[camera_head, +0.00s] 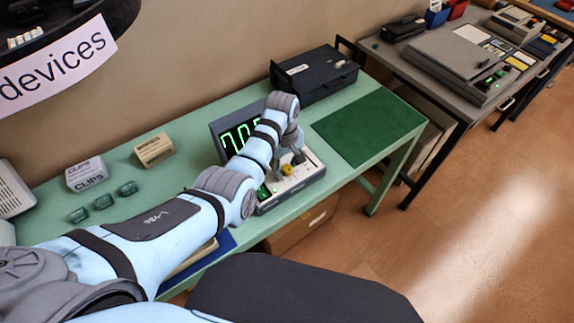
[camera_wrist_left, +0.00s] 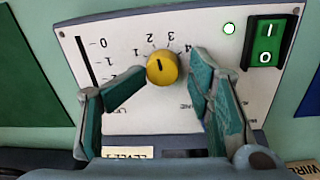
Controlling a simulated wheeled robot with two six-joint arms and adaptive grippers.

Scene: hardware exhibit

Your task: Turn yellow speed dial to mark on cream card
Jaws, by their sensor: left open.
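The yellow dial (camera_head: 287,170) sits on a pale control panel (camera_head: 304,174) on the green table, below my left gripper (camera_head: 297,157). In the left wrist view the yellow dial (camera_wrist_left: 162,68) has a short black mark pointing up, towards the numbers printed around it. My left gripper (camera_wrist_left: 170,64) is open there, with one teal finger on each side of the dial; whether they touch it, I cannot tell. A cream piece with dark print (camera_head: 154,149) stands on the table at the left; its text is too small to read. My right gripper is not in view.
A display with green digits (camera_head: 240,136) stands behind the panel, partly hidden by my arm. A green switch (camera_wrist_left: 265,45) is right of the dial. A black box (camera_head: 315,78), a dark green mat (camera_head: 370,127) and small green cylinders (camera_head: 104,202) are also on the table.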

